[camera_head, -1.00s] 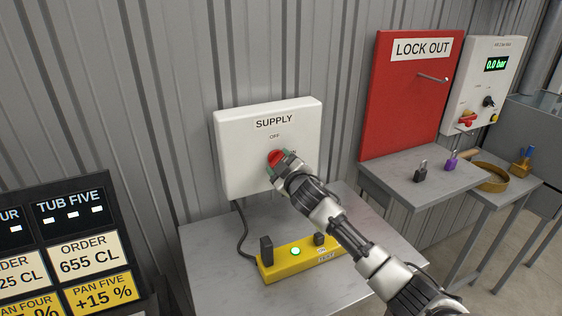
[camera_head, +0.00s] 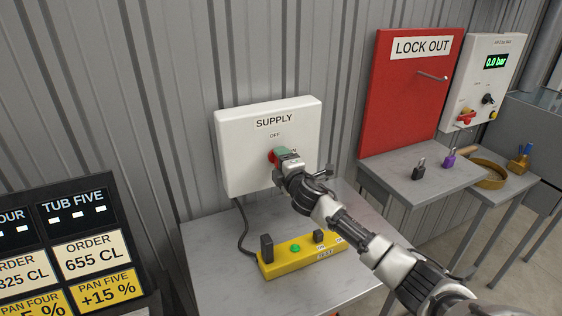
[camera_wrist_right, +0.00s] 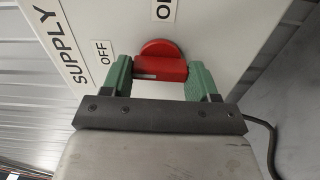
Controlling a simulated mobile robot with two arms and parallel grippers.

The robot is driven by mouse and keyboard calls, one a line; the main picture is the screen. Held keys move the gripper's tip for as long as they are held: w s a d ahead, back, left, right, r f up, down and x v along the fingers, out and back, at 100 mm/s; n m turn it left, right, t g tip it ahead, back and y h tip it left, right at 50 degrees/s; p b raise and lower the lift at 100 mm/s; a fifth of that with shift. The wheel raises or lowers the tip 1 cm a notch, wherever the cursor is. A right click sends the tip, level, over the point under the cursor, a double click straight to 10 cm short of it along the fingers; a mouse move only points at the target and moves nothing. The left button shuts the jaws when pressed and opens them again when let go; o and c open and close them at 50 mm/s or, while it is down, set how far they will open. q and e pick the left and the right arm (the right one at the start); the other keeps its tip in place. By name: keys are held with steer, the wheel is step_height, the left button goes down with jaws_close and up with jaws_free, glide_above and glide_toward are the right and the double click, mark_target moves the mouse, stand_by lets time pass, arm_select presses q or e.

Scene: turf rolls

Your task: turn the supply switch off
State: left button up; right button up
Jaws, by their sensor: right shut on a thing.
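The supply switch is a red rotary knob (camera_wrist_right: 160,68) on a white box (camera_head: 235,155) labelled SUPPLY, mounted on the corrugated wall. In the head view the red knob (camera_head: 272,156) is mostly hidden behind my right gripper (camera_head: 284,155). In the right wrist view the green fingers of my right gripper (camera_wrist_right: 160,78) are shut on the knob's bar, one on each side. The bar's white mark is at its left end, on the side of the OFF label (camera_wrist_right: 103,51). The ON label (camera_wrist_right: 164,8) is above the knob there. My left gripper is out of view.
A yellow strip (camera_head: 275,266) with a dull green lamp (camera_head: 295,248) lies on the grey table (camera_head: 215,280) below the box. At right are a red LOCK OUT board (camera_head: 400,105), a black padlock (camera_head: 419,170) and a purple padlock (camera_head: 449,160). An order board stands at left.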

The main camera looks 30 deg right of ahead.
steer(key=shift+n, duration=0.3)
steer(key=o, duration=0.9)
steer(key=shift+s+a+b, duration=0.15)
steer(key=shift+s+b, duration=0.35)
steer(key=shift+s, duration=2.2)
steer(key=shift+s+a+b, duration=0.15)
steer(key=shift+s+b, duration=0.35)
steer(key=shift+s, duration=2.2)
steer(key=shift+f, duration=0.1)
